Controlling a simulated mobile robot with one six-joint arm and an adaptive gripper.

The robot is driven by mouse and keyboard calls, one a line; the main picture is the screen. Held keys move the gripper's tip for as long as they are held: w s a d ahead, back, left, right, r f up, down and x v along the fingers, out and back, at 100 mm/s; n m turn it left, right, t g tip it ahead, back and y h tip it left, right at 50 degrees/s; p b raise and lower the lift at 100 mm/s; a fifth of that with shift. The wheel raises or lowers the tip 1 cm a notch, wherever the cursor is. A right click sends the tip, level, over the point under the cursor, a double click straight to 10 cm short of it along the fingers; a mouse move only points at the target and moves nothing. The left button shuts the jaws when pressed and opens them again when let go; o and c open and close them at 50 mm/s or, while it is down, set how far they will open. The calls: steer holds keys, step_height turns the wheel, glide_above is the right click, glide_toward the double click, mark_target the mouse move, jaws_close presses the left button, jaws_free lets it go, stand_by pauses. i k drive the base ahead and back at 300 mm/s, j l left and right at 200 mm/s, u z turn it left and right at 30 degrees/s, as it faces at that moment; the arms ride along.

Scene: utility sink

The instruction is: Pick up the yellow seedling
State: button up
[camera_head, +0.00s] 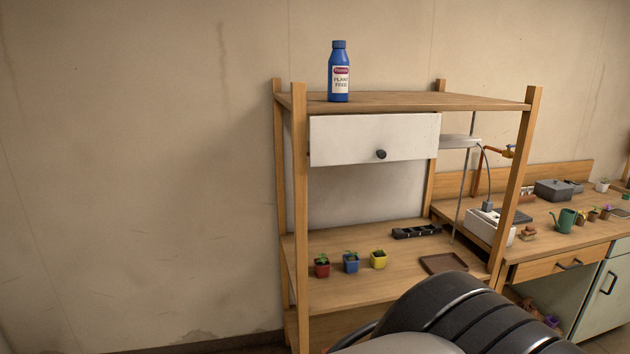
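The yellow seedling (378,259) is a small green plant in a yellow pot. It stands upright on the middle shelf of a wooden rack, at the right end of a row of three pots. The blue-potted seedling (351,262) is just left of it, and the red-potted seedling (322,266) is at the left end. A dark, ribbed part of my own body fills the bottom right of the view, in front of the shelf and apart from the pots. My gripper's fingers do not show.
A black compartment tray (416,232) lies behind and right of the pots, and a brown tray (443,263) lies to their right. A white drawer (372,139) hangs above them. The rack's front left post (300,205) stands left of the pots. A blue bottle (339,75) is on top.

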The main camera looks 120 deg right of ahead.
mark_target(581, 219)
steer(key=k+z, duration=0.1)
steer(key=z, duration=2.2)
steer(key=l+z, duration=0.2)
steer(key=z, duration=0.25)
steer(key=l+z, duration=0.2)
steer(key=z, duration=0.3)
steer(key=l+z, duration=0.2)
steer(key=z, duration=0.25)
steer(key=i+l+z, duration=0.1)
steer(key=z, duration=0.4)
steer(key=i+l+z, duration=0.1)
steer(key=z, duration=0.35)
steer(key=i+l+z, duration=0.25)
steer(key=i+l, duration=0.15)
steer(key=i+l+z, duration=0.5)
steer(key=i, duration=0.35)
